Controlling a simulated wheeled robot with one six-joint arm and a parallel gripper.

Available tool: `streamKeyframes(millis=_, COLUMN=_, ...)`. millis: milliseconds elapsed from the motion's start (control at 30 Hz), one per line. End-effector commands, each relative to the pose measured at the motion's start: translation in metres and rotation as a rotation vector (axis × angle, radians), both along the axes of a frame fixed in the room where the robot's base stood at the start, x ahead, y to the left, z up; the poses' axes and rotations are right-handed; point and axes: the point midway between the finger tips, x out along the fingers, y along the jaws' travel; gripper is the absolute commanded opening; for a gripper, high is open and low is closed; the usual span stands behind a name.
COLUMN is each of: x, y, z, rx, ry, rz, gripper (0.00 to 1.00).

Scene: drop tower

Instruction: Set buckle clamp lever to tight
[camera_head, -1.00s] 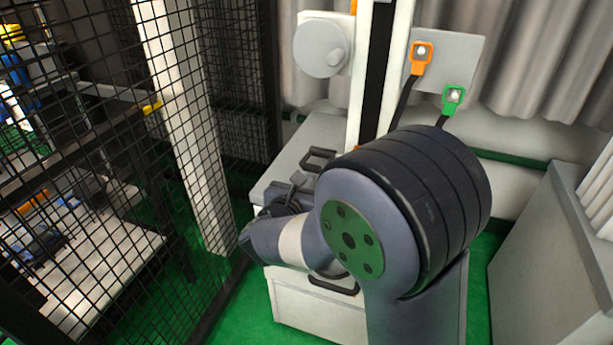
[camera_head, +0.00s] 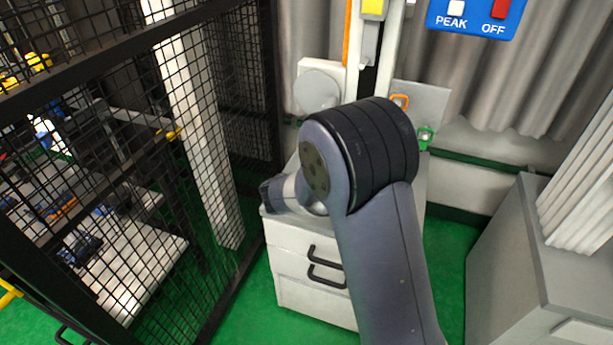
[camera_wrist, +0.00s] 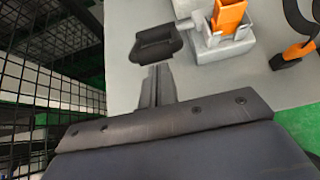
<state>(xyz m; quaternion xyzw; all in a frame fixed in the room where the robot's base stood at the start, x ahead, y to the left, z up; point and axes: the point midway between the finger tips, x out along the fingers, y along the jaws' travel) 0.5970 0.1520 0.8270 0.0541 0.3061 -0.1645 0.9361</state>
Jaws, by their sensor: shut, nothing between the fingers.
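In the wrist view, an orange lever (camera_wrist: 229,16) stands up from a light grey clamp base (camera_wrist: 222,46); this looks like the buckle clamp. It sits on a pale grey surface (camera_wrist: 120,75). My gripper (camera_wrist: 157,43) is shut and empty, with its dark fingertips just left of the clamp base. I see a small gap between them in the picture; depth is hard to judge. In the head view, my arm hides the gripper and the clamp.
A black curved piece with an orange part (camera_wrist: 300,50) lies right of the clamp. A black mesh fence (camera_head: 190,110) stands left. A blue PEAK/OFF panel (camera_head: 475,16) hangs above.

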Motion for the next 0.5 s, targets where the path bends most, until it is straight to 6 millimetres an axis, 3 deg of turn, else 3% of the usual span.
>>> streamKeyframes(millis=33, x=0.002, y=-0.002, z=0.012, rx=0.008, ry=0.022, rz=-0.004, gripper=0.0)
streamKeyframes(millis=500, x=0.018, y=-0.007, z=0.032, rx=0.052, ry=0.148, rz=-0.001, gripper=0.0)
